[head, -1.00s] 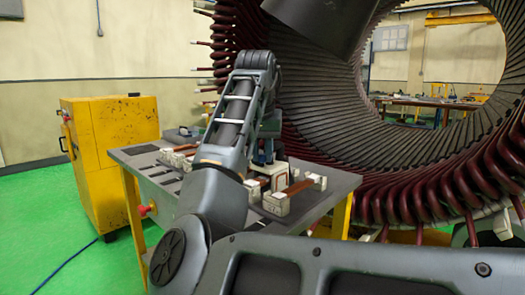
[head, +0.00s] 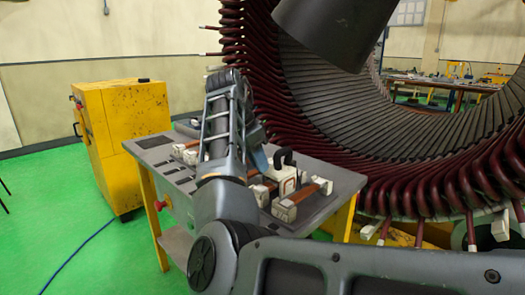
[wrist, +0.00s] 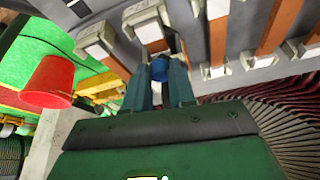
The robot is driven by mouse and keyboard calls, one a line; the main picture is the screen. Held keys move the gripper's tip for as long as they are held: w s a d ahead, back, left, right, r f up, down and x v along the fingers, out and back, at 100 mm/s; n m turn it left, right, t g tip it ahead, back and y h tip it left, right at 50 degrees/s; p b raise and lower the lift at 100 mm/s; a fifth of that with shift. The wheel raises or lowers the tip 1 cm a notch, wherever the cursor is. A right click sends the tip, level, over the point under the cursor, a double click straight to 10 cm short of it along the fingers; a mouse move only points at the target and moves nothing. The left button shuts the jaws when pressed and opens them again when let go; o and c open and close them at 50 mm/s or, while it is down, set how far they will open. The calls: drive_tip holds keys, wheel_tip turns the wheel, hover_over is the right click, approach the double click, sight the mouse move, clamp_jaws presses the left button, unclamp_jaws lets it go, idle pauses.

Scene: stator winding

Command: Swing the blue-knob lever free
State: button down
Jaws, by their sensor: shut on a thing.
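The blue knob (wrist: 160,69) of the lever shows in the wrist view between the tips of my gripper (wrist: 160,78). The two grey-green fingers are shut on it, one on each side. The lever's arm below the knob is hidden by the knob and the parts around it. In the head view my own arm covers the gripper, and the blue knob cannot be made out there.
A grey worktable (head: 325,178) carries white blocks with copper-brown bars (head: 302,196) and a black-handled block (head: 286,166). A red button (wrist: 47,82) is at left in the wrist view. The large stator (head: 330,115) stands behind; a yellow cabinet (head: 125,125) is left.

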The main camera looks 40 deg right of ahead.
drive_tip(key=m, duration=0.1)
drive_tip(key=w+m+g+p, duration=0.1)
drive_tip(key=m, duration=0.1)
drive_tip(key=shift+w+a+r+m+y, duration=0.1)
drive_tip(key=shift+w+a+m+y, duration=0.1)
drive_tip(key=shift+m+y, duration=0.1)
drive_tip(key=shift+w+m+g+y, duration=0.2)
drive_tip(key=shift+w+m+g, duration=0.15)
drive_tip(key=shift+m, duration=0.45)
drive_tip(key=shift+w+m+g+y, duration=0.2)
drive_tip(key=shift+w+m+g, duration=0.1)
drive_tip(key=shift+m, duration=0.5)
drive_tip(key=c, duration=0.9)
unclamp_jaws()
drive_tip(key=shift+c, duration=0.2)
drive_tip(key=p+v, duration=0.1)
drive_tip(key=v, duration=0.6)
drive_tip(key=shift+a+r, duration=0.2)
drive_tip(key=shift+r, duration=0.1)
drive_tip(key=shift+w, duration=0.15)
